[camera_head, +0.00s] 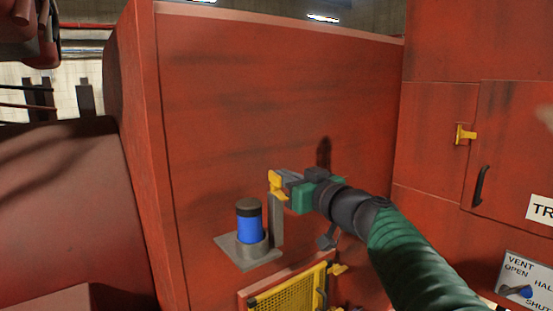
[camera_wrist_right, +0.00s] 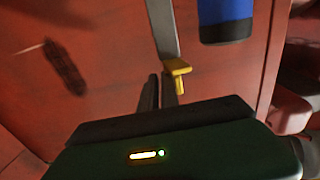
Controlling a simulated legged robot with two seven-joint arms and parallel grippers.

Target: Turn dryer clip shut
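The dryer is a blue canister (camera_head: 249,228) with a dark cap, upright on a grey bracket (camera_head: 243,252) on the red wall. A grey post stands beside it with the yellow clip (camera_head: 275,184) at its top. My right gripper (camera_head: 287,178) is at the clip, coming from the right. In the right wrist view the clip (camera_wrist_right: 178,70) is at the tips of the dark fingers (camera_wrist_right: 160,90), overlapping the right finger. A narrow gap shows between the fingers; whether they grip the clip is unclear. My left gripper is not seen.
A yellow mesh guard (camera_head: 290,292) with yellow latches lies below the bracket. A red door (camera_head: 510,150) with a yellow latch (camera_head: 465,135) and a black handle (camera_head: 481,185) is at right, above a vent lever plate (camera_head: 525,280). The wall above the clip is clear.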

